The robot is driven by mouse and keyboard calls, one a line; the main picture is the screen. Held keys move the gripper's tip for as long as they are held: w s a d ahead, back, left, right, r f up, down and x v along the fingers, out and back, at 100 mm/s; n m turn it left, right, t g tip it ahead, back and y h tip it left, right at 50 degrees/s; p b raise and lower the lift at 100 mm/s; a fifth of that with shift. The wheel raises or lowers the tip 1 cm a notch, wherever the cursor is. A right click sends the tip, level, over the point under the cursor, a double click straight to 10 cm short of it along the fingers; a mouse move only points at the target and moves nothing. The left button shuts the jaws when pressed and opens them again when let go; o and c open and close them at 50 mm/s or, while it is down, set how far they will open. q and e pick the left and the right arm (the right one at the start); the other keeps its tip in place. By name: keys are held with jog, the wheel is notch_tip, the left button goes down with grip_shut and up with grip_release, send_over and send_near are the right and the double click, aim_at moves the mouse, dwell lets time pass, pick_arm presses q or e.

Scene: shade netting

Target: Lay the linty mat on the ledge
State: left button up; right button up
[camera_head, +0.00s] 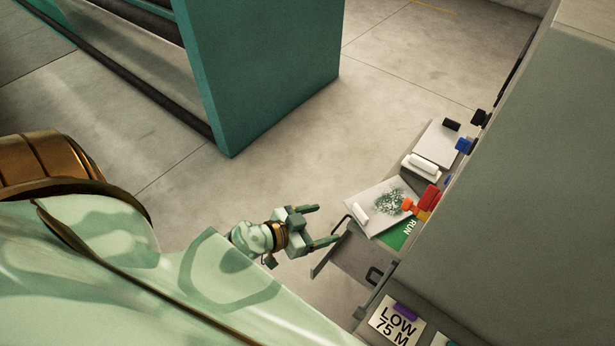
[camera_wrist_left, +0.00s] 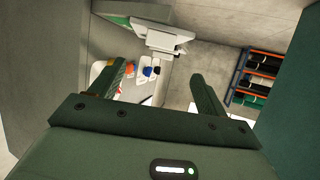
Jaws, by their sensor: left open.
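The linty mat (camera_head: 383,200) looks like a light grey sheet with a patch of dark green specks and a white grip at its left end. It lies tilted across a green card marked RUN (camera_head: 405,233), on the ledge (camera_head: 365,262) along the grey machine side. My left gripper (camera_head: 328,224) is open and empty, just left of the mat, its fingers pointing toward the ledge. Its open fingers also show in the left wrist view (camera_wrist_left: 158,68). A pale piece with a white bar (camera_wrist_left: 165,38) shows beyond them; I cannot tell whether it is the mat. My right gripper is out of view.
A red and orange item (camera_head: 427,200) touches or overlaps the mat's right side. A white block (camera_head: 424,165) and a grey plate (camera_head: 437,143) lie beyond. A LOW 75 M card (camera_head: 396,322) is nearer. A teal machine (camera_head: 270,70) stands across clear floor.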

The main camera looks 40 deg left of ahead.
pick_arm(q)
jog(key=s+a+f+n+g+y, duration=0.1)
jog(key=s+f+y, duration=0.1)
jog(key=s+f, duration=0.35)
jog(key=s+a+f+g+y, duration=0.1)
jog(key=s+f+g, duration=0.15)
jog(key=f, duration=0.65)
jog(key=s+f+n+g+y, duration=0.1)
jog(key=s+f+y, duration=0.1)
jog(key=s+f, duration=0.4)
jog(key=s+f+g, duration=0.3)
jog(key=s+f, duration=0.2)
jog(key=s, duration=0.3)
jog(key=s+f+m+g, duration=0.1)
jog(key=s+f+g, duration=0.2)
jog(key=s, duration=0.6)
notch_tip(320, 180, down, 2)
jog(key=shift+s+a+f+y, duration=0.2)
jog(key=shift+a+y, duration=0.1)
jog(key=shift+a, duration=0.1)
